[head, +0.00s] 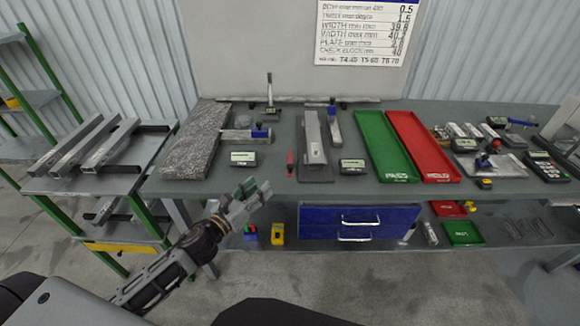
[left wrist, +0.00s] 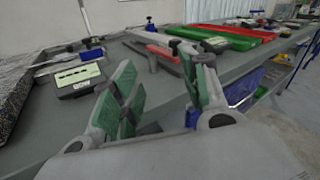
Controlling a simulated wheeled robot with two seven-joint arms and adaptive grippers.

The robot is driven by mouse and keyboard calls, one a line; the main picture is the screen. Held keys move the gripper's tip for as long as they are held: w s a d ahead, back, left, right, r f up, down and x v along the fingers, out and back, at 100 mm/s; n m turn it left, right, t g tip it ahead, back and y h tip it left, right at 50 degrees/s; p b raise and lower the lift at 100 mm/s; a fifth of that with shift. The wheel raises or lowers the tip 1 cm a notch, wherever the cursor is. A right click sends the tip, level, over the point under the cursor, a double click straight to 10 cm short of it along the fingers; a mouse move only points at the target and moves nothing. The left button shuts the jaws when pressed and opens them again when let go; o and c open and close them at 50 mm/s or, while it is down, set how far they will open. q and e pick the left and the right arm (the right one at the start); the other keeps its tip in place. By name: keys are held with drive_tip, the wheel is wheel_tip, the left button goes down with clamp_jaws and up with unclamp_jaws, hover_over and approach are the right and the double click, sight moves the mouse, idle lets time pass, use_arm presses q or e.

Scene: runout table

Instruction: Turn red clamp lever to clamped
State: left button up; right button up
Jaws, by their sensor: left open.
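The red clamp lever (head: 291,158) is a small red bar at the left side of a metal profile (head: 313,135) on the table. In the left wrist view the red lever (left wrist: 163,53) lies beyond and between my fingers. Its exact angle is hard to tell. My left gripper (head: 257,192) is open and empty, with green finger pads. It is in front of the table's front edge, left of the lever and nearer to me, not touching it. The left wrist view also shows both open fingers (left wrist: 163,88). My right gripper is not in view.
A gauge with a display (head: 243,158) stands left of the lever, another (head: 353,166) right of the profile. A granite slab (head: 194,145) lies further left. Green (head: 385,145) and red (head: 422,145) trays lie to the right. A blue drawer (head: 358,215) is below the table.

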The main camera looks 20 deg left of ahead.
sight(289, 167)
use_arm(q)
drive_tip(key=m, duration=0.1)
drive_tip(key=d+m+h, duration=0.1)
drive_tip(key=m+h, duration=0.1)
drive_tip(key=shift+s+d+r+m, duration=0.2)
drive_tip(key=shift+s+r+m, duration=0.05)
drive_tip(key=shift+m, duration=0.15)
drive_tip(key=shift+w, duration=0.25)
drive_tip(key=shift+p+x, duration=1.3)
drive_tip(key=shift+x, duration=5.05)
drive_tip(key=shift+w+d+f, duration=0.15)
drive_tip(key=shift+w+d, duration=0.1)
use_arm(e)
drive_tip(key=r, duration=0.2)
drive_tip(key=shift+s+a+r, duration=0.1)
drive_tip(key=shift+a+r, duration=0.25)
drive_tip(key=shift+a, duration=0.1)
use_arm(q)
drive_tip(key=shift+c, duration=0.4)
clamp_jaws()
